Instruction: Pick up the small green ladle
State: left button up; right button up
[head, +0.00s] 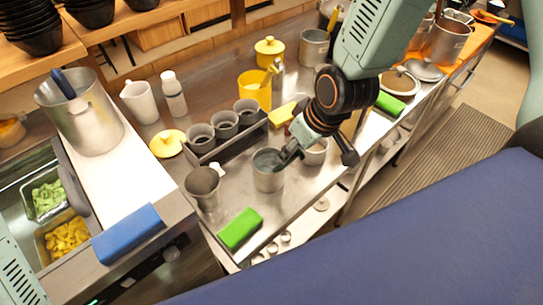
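I cannot make out a small green ladle in the head view; it may be hidden behind my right gripper or inside a container. My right gripper (316,158) comes down from the upper right over the steel counter. Its two dark fingers are spread apart, with nothing visible between them. The left finger is at the rim of a grey metal cup (268,180), and a second metal cup (316,156) is partly hidden behind the gripper. My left gripper is out of view; only a pale arm part shows at the lower left.
Green blocks lie on the counter at the front (240,229) and right (389,104). A rack of dark cups (226,143), a yellow container (254,90) and a large steel pot (84,124) with a blue handle stand left and behind. A blue block (128,234) lies at the left.

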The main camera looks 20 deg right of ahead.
jog(key=shift+w+r, duration=0.15)
jog(key=shift+r, duration=0.05)
jog(key=shift+a+f, duration=0.2)
jog(key=shift+f, duration=0.65)
jog(key=x, duration=0.4)
jog(key=shift+w+d+f, duration=0.1)
jog(key=shift+w, duration=0.35)
jog(key=shift+f, duration=0.55)
jog(key=shift+w, duration=0.1)
jog(key=shift+w+f, duration=0.15)
jog(key=shift+c, duration=1.2)
jog(key=shift+s, duration=0.2)
jog(key=c, duration=0.6)
jog(key=shift+w, duration=0.1)
grip_shut()
